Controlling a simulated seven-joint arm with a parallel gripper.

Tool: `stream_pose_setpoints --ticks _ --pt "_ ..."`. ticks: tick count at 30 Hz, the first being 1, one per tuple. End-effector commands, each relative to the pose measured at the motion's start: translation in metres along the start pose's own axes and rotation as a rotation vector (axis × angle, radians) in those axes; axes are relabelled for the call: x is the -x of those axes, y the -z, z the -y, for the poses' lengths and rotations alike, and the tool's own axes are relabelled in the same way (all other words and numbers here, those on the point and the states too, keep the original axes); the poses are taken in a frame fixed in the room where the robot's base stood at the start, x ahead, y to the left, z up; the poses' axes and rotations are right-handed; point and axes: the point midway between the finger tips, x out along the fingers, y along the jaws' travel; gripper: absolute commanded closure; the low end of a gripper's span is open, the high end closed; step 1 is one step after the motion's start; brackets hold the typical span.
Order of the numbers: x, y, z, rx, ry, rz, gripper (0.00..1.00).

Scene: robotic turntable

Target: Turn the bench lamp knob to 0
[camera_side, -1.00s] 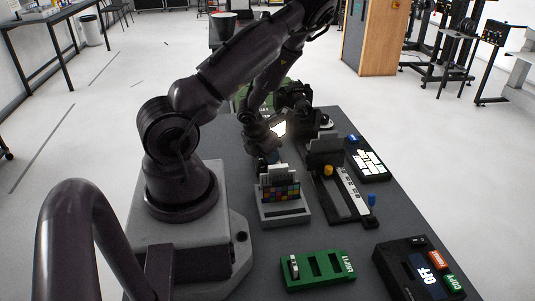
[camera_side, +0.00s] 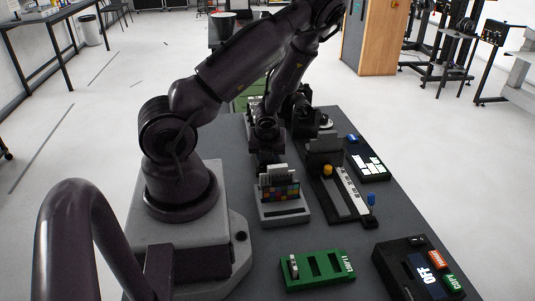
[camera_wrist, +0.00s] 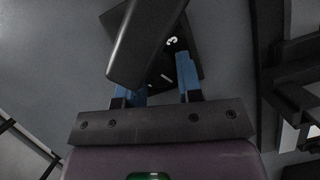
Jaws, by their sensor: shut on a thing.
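In the wrist view, my gripper (camera_wrist: 160,82) has its two blue fingers reaching down to a black box (camera_wrist: 190,62) with small white marks on its top. I take this box to be the bench lamp's base. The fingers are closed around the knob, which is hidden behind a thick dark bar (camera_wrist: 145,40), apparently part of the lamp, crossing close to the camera. The knob's pointer and setting cannot be read. In the side view, my gripper is low over the table behind the colour-chart stand, its fingertips not clear.
The colour-chart stand (camera_side: 281,206) is close in front of my gripper. A slider device (camera_side: 342,192) and a keypad (camera_side: 369,161) stand to the right.

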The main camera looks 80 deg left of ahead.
Motion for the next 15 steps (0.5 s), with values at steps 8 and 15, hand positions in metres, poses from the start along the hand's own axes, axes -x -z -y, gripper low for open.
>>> stream_pose_setpoints --ticks 8,15 --pt "0.0003 0.0002 0.0008 0.153 -0.064 -0.001 0.9" --pt "0.0002 0.0004 0.0007 0.218 -0.091 -0.001 0.9"
